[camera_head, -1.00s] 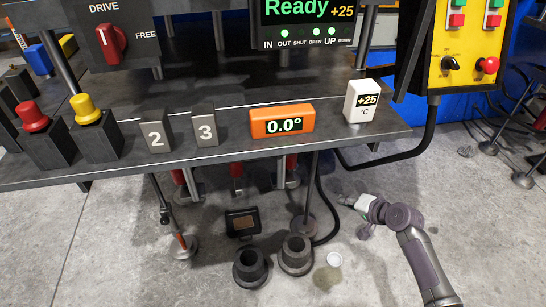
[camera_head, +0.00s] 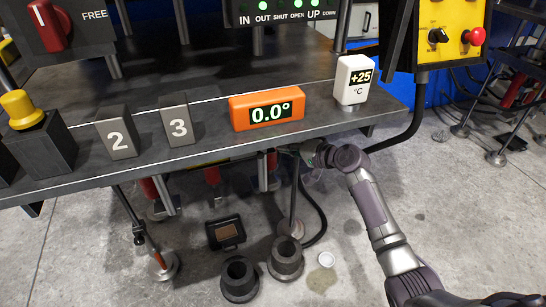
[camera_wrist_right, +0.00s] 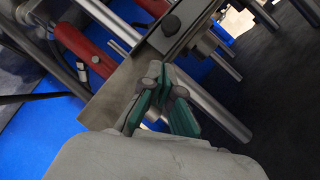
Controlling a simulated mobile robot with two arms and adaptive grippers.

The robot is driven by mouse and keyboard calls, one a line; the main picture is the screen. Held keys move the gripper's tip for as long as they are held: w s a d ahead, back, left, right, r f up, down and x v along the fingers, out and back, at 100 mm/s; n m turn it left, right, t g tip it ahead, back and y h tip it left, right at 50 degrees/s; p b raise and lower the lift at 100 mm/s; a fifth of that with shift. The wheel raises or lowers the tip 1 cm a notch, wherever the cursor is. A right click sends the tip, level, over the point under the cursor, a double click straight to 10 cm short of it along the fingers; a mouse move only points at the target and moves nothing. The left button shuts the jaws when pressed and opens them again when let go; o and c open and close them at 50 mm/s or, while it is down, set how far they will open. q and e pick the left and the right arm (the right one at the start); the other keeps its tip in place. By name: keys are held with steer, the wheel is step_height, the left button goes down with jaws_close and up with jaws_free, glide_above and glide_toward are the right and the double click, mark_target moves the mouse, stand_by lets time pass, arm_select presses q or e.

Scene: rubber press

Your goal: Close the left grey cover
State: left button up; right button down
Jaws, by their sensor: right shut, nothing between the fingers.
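I cannot pick out the left grey cover for certain in either view. My right gripper (camera_head: 297,150) is at the underside of the table's front edge, below the orange display, partly hidden by the edge. In the right wrist view the same gripper (camera_wrist_right: 160,68) has green-padded fingers, shut with nothing between them. A flat grey metal plate (camera_wrist_right: 116,94) is right beside and behind its fingers; I cannot tell whether they touch, or whether this plate is the cover. My left gripper is not in view.
The dark table (camera_head: 225,147) carries grey blocks marked 2 (camera_head: 118,140) and 3 (camera_head: 178,128), the orange display (camera_head: 266,108) and a white temperature block (camera_head: 352,80). Red cylinders (camera_wrist_right: 85,48) and metal rods (camera_wrist_right: 215,112) crowd the gripper. Two dark cups (camera_head: 286,262) stand on the floor.

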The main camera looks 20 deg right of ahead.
mark_target(261, 156)
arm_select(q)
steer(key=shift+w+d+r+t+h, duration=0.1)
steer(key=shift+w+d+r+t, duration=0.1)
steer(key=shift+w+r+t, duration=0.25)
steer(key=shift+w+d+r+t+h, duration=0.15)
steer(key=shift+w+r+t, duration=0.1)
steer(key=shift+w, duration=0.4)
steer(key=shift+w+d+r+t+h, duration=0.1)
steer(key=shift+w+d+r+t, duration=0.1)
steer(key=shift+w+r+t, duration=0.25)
arm_select(e)
steer(key=shift+w+a+f, duration=0.1)
steer(key=shift+a+f, duration=0.2)
steer(key=shift+a, duration=0.3)
steer(key=shift+w+a+f, duration=0.15)
steer(key=shift+a+f, duration=0.15)
steer(key=shift+a, duration=0.35)
steer(key=shift+w+a+f, duration=0.1)
steer(key=shift+a+f, duration=0.2)
steer(key=shift+a, duration=0.3)
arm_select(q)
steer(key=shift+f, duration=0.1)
